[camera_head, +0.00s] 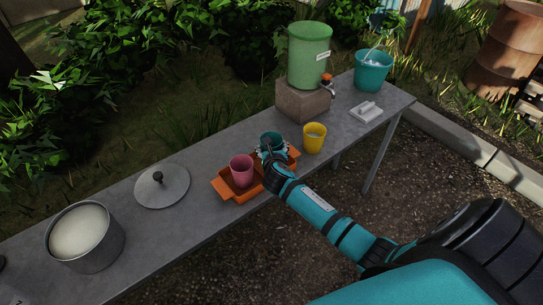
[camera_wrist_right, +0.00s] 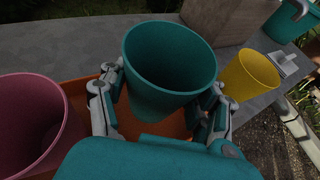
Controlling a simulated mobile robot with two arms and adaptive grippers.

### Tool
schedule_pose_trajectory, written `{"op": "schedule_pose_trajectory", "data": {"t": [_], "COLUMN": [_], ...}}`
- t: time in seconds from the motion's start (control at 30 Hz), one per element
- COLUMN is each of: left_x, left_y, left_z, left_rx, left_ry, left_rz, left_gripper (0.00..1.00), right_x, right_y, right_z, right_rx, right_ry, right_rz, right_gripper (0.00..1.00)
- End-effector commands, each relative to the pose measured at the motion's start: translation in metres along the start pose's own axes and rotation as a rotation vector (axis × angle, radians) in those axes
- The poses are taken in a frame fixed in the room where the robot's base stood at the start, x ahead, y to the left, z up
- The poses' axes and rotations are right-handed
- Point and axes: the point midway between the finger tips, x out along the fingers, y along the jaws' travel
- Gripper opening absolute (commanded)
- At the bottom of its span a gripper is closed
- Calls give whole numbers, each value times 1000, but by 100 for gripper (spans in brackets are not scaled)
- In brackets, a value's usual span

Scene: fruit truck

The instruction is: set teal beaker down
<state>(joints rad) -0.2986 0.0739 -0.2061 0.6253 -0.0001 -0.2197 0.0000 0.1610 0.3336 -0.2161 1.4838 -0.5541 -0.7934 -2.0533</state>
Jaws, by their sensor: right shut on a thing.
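The teal beaker (camera_head: 272,140) is upright, over the right part of the orange tray (camera_head: 225,187). In the right wrist view the teal beaker (camera_wrist_right: 168,65) stands between the two fingers of my right gripper (camera_wrist_right: 158,105), which is shut on it. In the head view my right gripper (camera_head: 270,154) reaches it from the front. I cannot tell whether the beaker's base touches the tray. A pink beaker (camera_head: 241,171) stands upright in the tray to the left. My left gripper is not in view.
A yellow beaker (camera_head: 314,138) stands just right of the tray. Behind are a green dispenser (camera_head: 308,58) on a block (camera_head: 302,102), a teal bucket (camera_head: 373,72) and a white item (camera_head: 366,111). A lid (camera_head: 162,188) and pot (camera_head: 85,238) are at left on the grey table (camera_head: 130,228).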

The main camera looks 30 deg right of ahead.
Motion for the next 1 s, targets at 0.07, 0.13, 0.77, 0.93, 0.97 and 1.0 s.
{"op": "schedule_pose_trajectory", "data": {"t": [0.07, 0.13, 0.77, 0.93, 0.97, 1.0], "left_x": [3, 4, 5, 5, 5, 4], "left_y": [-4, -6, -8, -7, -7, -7], "left_z": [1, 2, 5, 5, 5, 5], "left_rx": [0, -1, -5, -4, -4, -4], "left_ry": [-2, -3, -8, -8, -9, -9], "left_rz": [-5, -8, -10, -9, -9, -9], "left_gripper": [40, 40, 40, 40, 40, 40], "right_x": [6, 10, 13, 13, 12, 12], "right_y": [0, 0, 0, 0, 0, 0], "right_z": [-15, -22, -28, -28, -28, -26], "right_rx": [1, 0, 0, 0, 0, 0], "right_ry": [5, 4, 2, 2, 2, 2], "right_rz": [-1, -1, 0, 0, 0, 0], "right_gripper": [24, 24, 77, 77, 77, 77]}}
